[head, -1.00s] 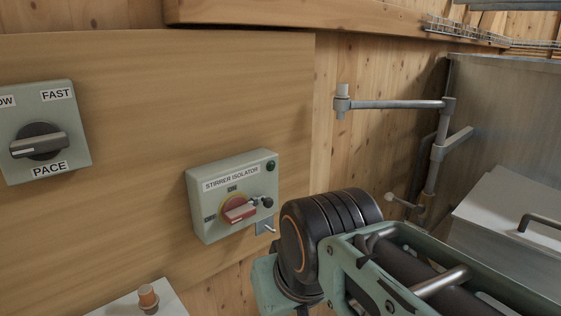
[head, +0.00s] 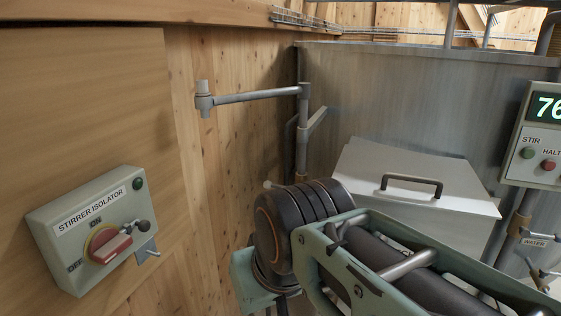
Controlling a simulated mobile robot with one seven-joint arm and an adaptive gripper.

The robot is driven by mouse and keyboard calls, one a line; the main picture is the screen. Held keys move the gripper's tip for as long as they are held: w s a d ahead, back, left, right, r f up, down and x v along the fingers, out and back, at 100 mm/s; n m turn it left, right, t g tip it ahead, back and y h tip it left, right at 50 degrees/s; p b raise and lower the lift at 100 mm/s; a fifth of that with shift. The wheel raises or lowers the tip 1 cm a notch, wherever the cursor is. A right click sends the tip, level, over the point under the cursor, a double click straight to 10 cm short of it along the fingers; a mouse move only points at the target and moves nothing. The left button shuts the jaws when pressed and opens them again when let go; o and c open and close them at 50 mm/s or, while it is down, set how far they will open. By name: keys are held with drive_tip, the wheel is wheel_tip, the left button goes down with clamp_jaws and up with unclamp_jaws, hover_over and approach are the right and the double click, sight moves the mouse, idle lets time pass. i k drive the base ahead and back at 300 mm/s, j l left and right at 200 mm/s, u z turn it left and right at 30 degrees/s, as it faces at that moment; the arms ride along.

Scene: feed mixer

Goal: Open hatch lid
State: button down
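The hatch lid (head: 400,182) is a pale metal panel with a dark bar handle (head: 411,181). It lies sloping and looks closed, in front of the tall metal tank wall (head: 400,85), right of centre in the head view. My arm, with dark joints and green links, crosses the lower middle and hides the lid's lower left part. My gripper is not in view.
A stirrer isolator box (head: 92,228) with a red rotary switch is on the wooden wall at left. A grey pipe arm (head: 255,96) sticks out left of the tank. A control panel (head: 535,140) and a water valve (head: 535,239) are at right.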

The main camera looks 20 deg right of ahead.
sight(450, 184)
drive_tip(key=z, duration=1.3)
